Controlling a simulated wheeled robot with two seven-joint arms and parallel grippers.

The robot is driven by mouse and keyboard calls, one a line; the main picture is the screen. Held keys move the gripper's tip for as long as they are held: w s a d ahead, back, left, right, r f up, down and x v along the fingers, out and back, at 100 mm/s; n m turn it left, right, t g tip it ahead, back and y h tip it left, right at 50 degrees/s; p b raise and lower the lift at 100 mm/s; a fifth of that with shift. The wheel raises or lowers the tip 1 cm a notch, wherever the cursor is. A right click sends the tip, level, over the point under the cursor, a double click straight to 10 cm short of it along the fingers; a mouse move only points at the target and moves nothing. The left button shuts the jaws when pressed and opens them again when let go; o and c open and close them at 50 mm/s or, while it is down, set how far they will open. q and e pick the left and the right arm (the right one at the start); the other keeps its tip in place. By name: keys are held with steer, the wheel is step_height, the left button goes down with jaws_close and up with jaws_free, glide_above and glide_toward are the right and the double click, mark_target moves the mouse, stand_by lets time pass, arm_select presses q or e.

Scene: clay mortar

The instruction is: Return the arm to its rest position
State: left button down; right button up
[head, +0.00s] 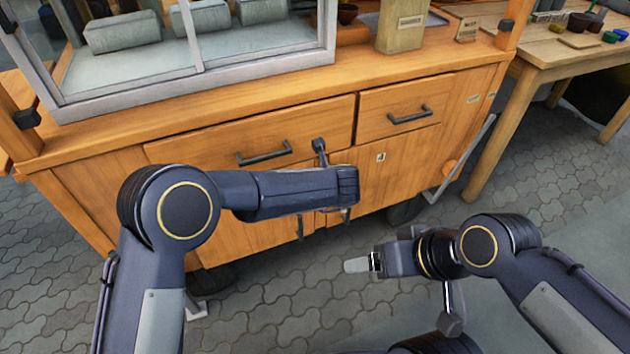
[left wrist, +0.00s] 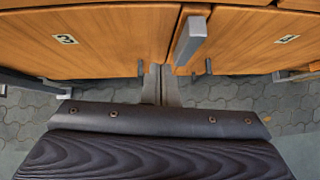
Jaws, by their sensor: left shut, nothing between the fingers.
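My left arm reaches in from the left in the head view, in front of the wooden cabinet (head: 230,225). Its gripper is mostly hidden behind the wrist there. In the left wrist view my left gripper (left wrist: 161,85) has its two fingers close together, shut and empty, pointing toward the cabinet doors (left wrist: 95,45). My right gripper (head: 357,265) is at the lower middle of the head view, over the paving and apart from the cabinet. Its finger gap is not clear, and nothing is visible in it.
The cabinet has dark drawer handles (head: 264,153) (head: 410,115) that stick out near my left arm. A framed glass case (head: 190,80) stands on top. A wooden table (head: 560,55) with bowls is at the right. Paved floor (head: 540,150) is clear at the right.

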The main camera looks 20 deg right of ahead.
arm_select(q)
steer(key=v, duration=0.3)
steer(key=p+v, duration=0.1)
steer(key=v, duration=0.2)
steer(key=shift+d, duration=0.25)
